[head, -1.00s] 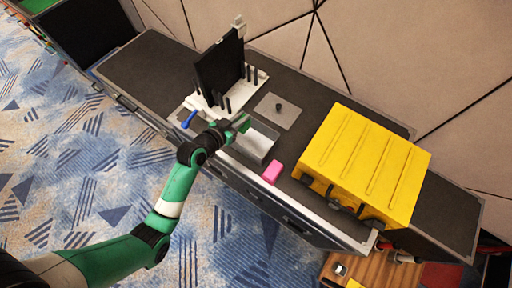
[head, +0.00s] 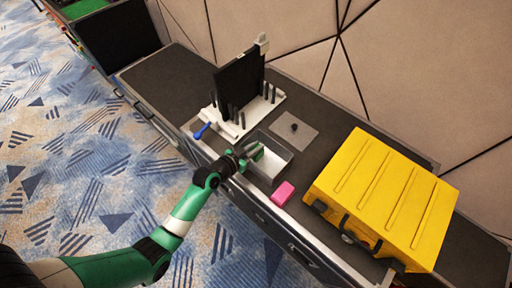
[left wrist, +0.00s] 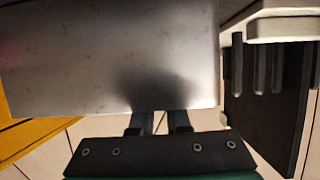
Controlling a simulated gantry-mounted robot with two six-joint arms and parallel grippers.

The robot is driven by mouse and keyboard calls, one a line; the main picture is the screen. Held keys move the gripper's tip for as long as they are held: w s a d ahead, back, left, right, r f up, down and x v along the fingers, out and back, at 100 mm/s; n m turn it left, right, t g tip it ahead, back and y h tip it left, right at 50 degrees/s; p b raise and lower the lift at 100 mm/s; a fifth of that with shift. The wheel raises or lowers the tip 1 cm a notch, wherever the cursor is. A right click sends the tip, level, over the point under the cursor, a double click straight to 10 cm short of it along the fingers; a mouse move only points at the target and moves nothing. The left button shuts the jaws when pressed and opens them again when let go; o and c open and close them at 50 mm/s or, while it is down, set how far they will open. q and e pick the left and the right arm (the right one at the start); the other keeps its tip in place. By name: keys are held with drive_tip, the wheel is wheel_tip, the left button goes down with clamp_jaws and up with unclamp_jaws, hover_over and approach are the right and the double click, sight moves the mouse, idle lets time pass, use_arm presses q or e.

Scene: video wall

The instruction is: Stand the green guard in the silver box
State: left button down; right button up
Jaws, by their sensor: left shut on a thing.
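The silver box (head: 284,172) is an open rectangular tray on the dark case top, beside a pink block. I cannot tell whether the guard touches the box floor. In the left wrist view a silver surface (left wrist: 80,60), likely the box wall, fills the upper middle. The finger ends go behind its lower edge, so the fingertips and guard are hidden. My right gripper is not in view.
A pink block (head: 284,193) sits right of the box, near the front edge. A large yellow case (head: 385,200) stands further right. Behind the box lie a flat grey plate with a dark knob (head: 295,127) and a white stand with a black panel (head: 240,85). A blue-handled tool (head: 202,131) lies left.

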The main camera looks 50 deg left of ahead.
use_arm(q)
drive_tip(key=shift+f, duration=0.15)
drive_tip(key=c, duration=0.9)
unclamp_jaws()
drive_tip(key=shift+s+r, duration=0.2)
drive_tip(key=shift+r, duration=0.15)
drive_tip(key=p+v, duration=0.3)
drive_tip(key=v, duration=0.8)
drive_tip(key=shift+s+p, duration=0.3)
drive_tip(key=shift+p, duration=0.05)
